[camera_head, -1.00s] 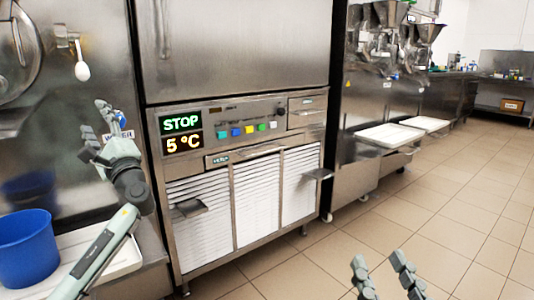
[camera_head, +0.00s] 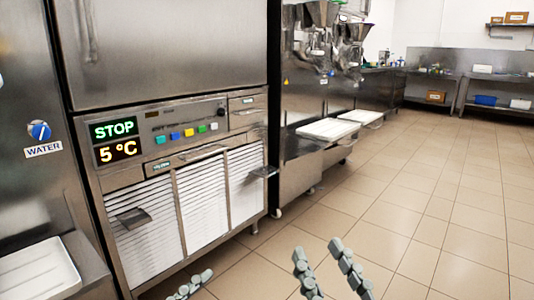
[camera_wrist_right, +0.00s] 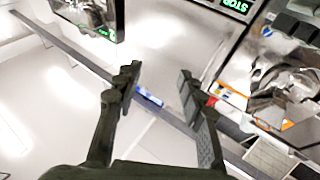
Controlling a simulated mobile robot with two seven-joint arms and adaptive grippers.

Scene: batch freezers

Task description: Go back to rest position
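My right gripper (camera_head: 332,268) is at the bottom of the head view, right of centre, over the tiled floor. Its two fingers stand apart with nothing between them. In the right wrist view its fingers (camera_wrist_right: 160,90) are also apart and empty. My left gripper (camera_head: 190,286) shows only as a small grey finger part at the bottom edge of the head view, in front of the freezer. The rest of it is cut off, so its opening cannot be judged.
The steel batch freezer (camera_head: 190,85) with a STOP and 5 °C display (camera_head: 117,141) stands close at the left. A white tray (camera_head: 40,275) is at the lower left. White trays (camera_head: 327,130) jut out from machines farther back. The tiled floor (camera_head: 430,210) at the right is clear.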

